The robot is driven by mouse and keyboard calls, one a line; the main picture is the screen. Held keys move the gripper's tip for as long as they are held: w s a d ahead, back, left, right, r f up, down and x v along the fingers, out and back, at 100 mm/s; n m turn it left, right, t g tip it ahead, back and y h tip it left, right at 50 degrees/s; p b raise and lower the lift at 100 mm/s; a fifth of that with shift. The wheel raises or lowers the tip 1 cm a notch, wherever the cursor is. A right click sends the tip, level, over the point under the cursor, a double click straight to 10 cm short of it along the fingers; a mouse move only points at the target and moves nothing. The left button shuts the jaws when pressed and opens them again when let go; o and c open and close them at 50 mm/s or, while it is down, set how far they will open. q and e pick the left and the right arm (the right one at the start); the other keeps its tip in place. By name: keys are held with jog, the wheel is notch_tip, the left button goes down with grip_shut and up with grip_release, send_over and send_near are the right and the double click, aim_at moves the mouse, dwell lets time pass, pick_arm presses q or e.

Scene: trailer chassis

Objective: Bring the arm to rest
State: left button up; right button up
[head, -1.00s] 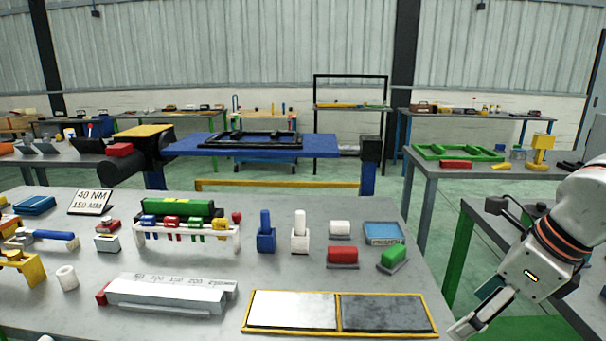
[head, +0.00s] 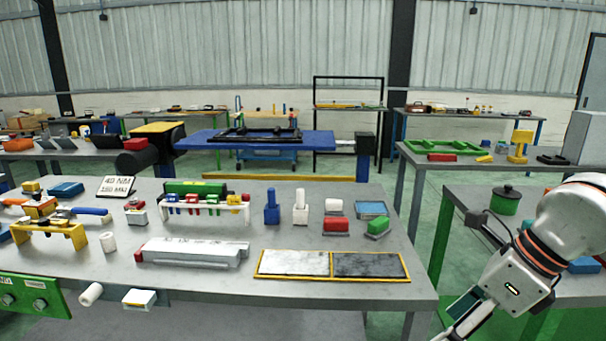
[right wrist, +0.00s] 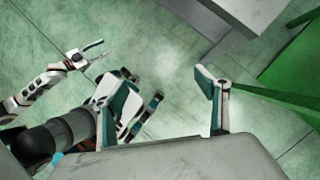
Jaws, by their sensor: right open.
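My right arm comes in at the right of the head view, over the gap between the workbenches. Its gripper (head: 468,322) hangs low, partly cut off by the bottom edge. The left gripper is not in the head view.
The grey workbench (head: 225,270) holds a two-part tray (head: 331,278), a silver block (head: 195,252) and a rack (head: 203,217) of coloured parts. A green-legged bench (head: 437,235) stands close to my right arm. A bench edge (right wrist: 225,12) shows at the wrist view's top. Green floor lies between.

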jog(key=s+a+f+g+y, duration=0.1)
jog(key=s+a+g+y, duration=0.2)
jog(key=a, duration=0.5)
jog(key=s+a+g+y, duration=0.1)
jog(key=s+a+y, duration=0.25)
jog(key=a, duration=0.45)
jog(key=w+a+r+m+t+y, duration=0.25)
jog(key=a+r+m+y, duration=0.2)
jog(key=m+y, duration=0.35)
jog(key=w+d+f+m+t+h+p, duration=0.1)
jog(key=w+d+f+m+t+h, duration=0.35)
jog(key=f+m+t, duration=0.6)
jog(key=w+d+f+m+t+h, duration=0.5)
jog(key=f+m, duration=0.3)
jog(key=m, duration=0.6)
jog(key=s+d+f+m+g+h, duration=0.3)
jog(key=s+f, duration=0.5)
jog(key=f, duration=0.4)
jog(key=s+d+f+m+g+h, duration=0.3)
jog(key=s+f, duration=0.5)
jog(key=f, duration=0.5)
jog(key=shift+s+d+m+h, duration=0.2)
jog(key=shift+d+m+h, duration=0.3)
jog(key=shift+d+m, duration=0.6)
